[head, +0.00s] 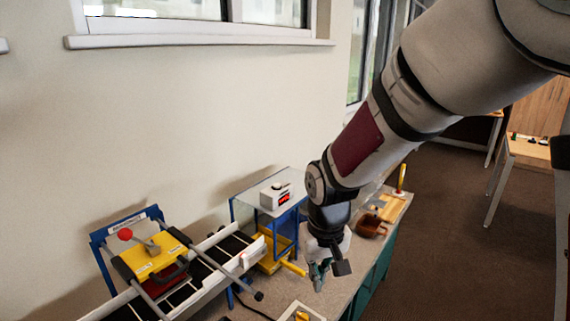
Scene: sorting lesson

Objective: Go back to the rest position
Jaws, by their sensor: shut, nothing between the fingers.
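My gripper (319,276) hangs at the end of my arm in the head view, pointing down above the workbench (262,301). It is shut, with nothing between its fingers. It is apart from the bench things around it. My arm comes in from the upper right and covers part of the bench and the wall behind it.
A conveyor (205,262) with a yellow press-like unit (150,255) and red knob stands at the left. A blue-framed stand (240,212) carries a white device (282,196). A brown pot (371,227) sits behind my gripper. Dark floor (440,240) is open at right.

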